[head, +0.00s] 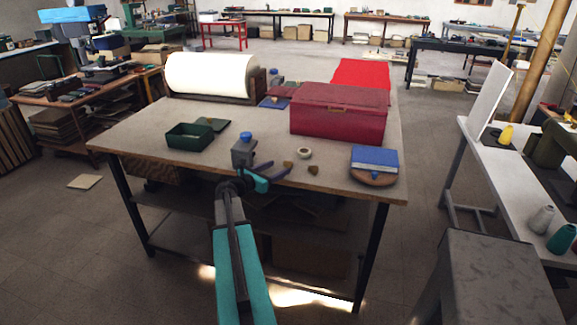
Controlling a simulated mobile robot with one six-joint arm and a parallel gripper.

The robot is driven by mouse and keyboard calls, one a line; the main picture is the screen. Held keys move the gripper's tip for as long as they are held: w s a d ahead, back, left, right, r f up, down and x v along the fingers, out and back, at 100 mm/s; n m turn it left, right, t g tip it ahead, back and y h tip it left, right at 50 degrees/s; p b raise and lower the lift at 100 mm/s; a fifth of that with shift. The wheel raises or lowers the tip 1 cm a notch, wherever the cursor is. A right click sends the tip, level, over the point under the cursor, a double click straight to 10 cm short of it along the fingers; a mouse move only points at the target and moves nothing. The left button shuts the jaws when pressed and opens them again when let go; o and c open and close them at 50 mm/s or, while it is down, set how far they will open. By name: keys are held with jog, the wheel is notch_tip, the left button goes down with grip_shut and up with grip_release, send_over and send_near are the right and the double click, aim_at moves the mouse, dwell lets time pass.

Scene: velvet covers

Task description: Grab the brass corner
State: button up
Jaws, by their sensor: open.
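Two small brown-gold pieces, which look like brass corners, lie near the front edge of the worktable (230,163). One brass corner (288,164) is close to the tips of my gripper (279,167). The other brass corner (313,170) lies a little to the right, clear of the fingers. My gripper is open at the table's front edge, with teal and dark fingers pointing right. I cannot tell whether a fingertip touches the nearer corner.
A blue-topped grey block (243,153) stands just behind my gripper. A small pale ring (304,153) lies behind the corners. A red box (338,115) stands behind. A blue book (374,159) lies on a round brown board (373,178) at right. A green tray (190,137) sits left.

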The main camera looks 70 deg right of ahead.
aim_at(284, 164)
jog(key=shift+s+d+p, duration=0.15)
jog(key=shift+d+p, duration=0.25)
jog(key=shift+d, duration=0.15)
jog(key=shift+p+x, duration=0.85)
jog(key=shift+x, duration=1.15)
jog(key=shift+s+f, duration=0.1)
jog(key=shift+f, duration=0.05)
jog(key=c, duration=1.1)
jog(key=shift+r, duration=0.2)
